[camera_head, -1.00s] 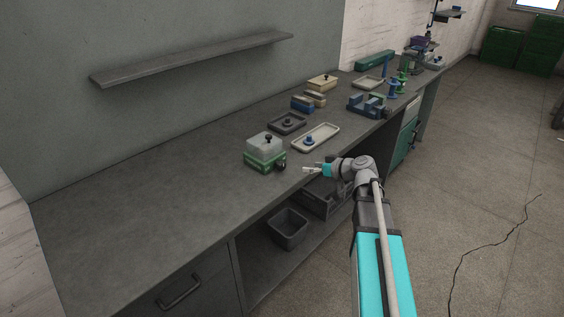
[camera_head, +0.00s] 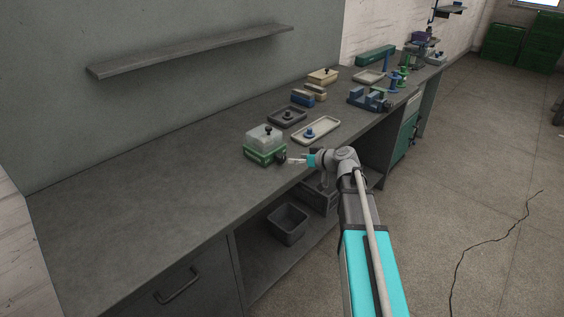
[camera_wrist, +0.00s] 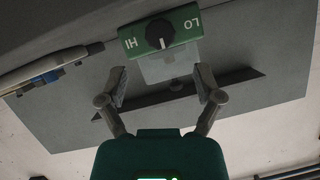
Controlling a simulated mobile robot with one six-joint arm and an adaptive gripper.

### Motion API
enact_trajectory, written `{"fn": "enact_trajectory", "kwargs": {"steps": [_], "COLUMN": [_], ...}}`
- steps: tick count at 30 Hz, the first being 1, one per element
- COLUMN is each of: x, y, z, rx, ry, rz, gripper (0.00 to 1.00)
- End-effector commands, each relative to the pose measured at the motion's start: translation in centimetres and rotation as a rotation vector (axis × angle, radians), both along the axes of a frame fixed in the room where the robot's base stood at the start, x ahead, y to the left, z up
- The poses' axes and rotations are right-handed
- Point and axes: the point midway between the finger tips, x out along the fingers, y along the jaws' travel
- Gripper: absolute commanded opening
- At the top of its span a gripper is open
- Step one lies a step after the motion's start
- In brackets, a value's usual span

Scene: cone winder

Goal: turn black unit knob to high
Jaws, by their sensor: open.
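The green unit (camera_head: 262,156) with a clear cover stands on the bench in the head view. Its black knob (camera_head: 280,158) is on the side facing my gripper (camera_head: 292,160). In the wrist view the knob (camera_wrist: 159,33) shows on the green panel (camera_wrist: 184,27), between the upside-down letters HI at left and LO at right. A small pale mark on the knob points down in the picture, between the two labels. My gripper (camera_wrist: 162,80) is open and empty, its fingers spread on either side below the knob in the picture, apart from it.
A dark tray (camera_head: 275,121) and a pale tray (camera_head: 333,122) lie behind the unit along the bench (camera_head: 150,200). A blue vise-like fixture (camera_head: 368,99) stands farther back. A grey bin (camera_head: 287,224) sits on the lower shelf. The bench left of the unit is clear.

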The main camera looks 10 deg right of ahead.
Motion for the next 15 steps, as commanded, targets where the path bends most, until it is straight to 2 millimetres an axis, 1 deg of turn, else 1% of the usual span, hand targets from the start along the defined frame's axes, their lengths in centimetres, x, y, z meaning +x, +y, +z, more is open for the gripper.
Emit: {"fn": "enact_trajectory", "kwargs": {"steps": [1,6,12,15], "x": [0.8,2.6,4.3,4.8], "y": [0.5,2.1,3.7,4.2], "z": [-0.6,-1.6,-2.4,-2.7], "rx": [0.0,0.0,-0.001,-0.001], "ry": [-0.001,-0.001,-0.001,-0.001], "rz": [0.001,0.001,0.0,0.0], "gripper": [0.84,0.84,0.84,0.84]}}
